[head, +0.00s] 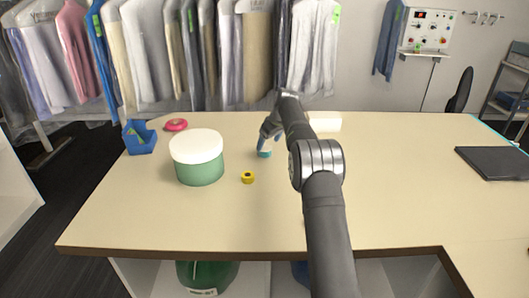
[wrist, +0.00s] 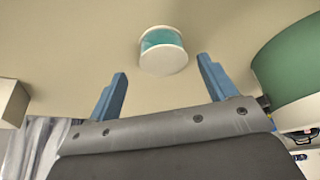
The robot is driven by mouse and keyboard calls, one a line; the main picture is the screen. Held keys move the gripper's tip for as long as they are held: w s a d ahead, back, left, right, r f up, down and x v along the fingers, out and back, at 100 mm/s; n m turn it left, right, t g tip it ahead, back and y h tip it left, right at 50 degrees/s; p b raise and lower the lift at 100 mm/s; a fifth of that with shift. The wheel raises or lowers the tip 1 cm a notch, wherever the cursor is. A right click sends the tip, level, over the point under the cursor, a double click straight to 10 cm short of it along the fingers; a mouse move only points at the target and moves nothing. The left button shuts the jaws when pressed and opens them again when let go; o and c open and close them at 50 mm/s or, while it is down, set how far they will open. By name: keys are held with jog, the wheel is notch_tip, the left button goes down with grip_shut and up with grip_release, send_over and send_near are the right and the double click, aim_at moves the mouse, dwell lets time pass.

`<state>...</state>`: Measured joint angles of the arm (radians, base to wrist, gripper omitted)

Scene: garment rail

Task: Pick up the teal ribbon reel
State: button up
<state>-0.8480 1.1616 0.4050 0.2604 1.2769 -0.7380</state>
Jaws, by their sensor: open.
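The teal ribbon reel (wrist: 163,50) has white end discs and a teal band and rests on the table. In the wrist view it lies just beyond the fingertips, roughly centred between them, with clear space on both sides. In the head view the reel (head: 264,153) shows low beneath my gripper (head: 268,138), its upper part partly hidden by the fingers. My gripper's two blue fingers also show in the wrist view (wrist: 162,70); they are apart and hold nothing.
A green tub with white lid (head: 198,160) stands left of the reel. A yellow roll (head: 248,177) lies in front. A blue bin (head: 139,137) and pink ring (head: 176,125) sit at far left. A white block (head: 325,122) is behind right. The right tabletop is mostly clear.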

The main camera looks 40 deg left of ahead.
aim_at(265, 148)
jog(key=x, duration=0.4)
jog(key=shift+s+f, duration=0.2)
jog(key=c, duration=1)
jog(key=shift+o, duration=0.2)
jog(key=shift+r, duration=0.15)
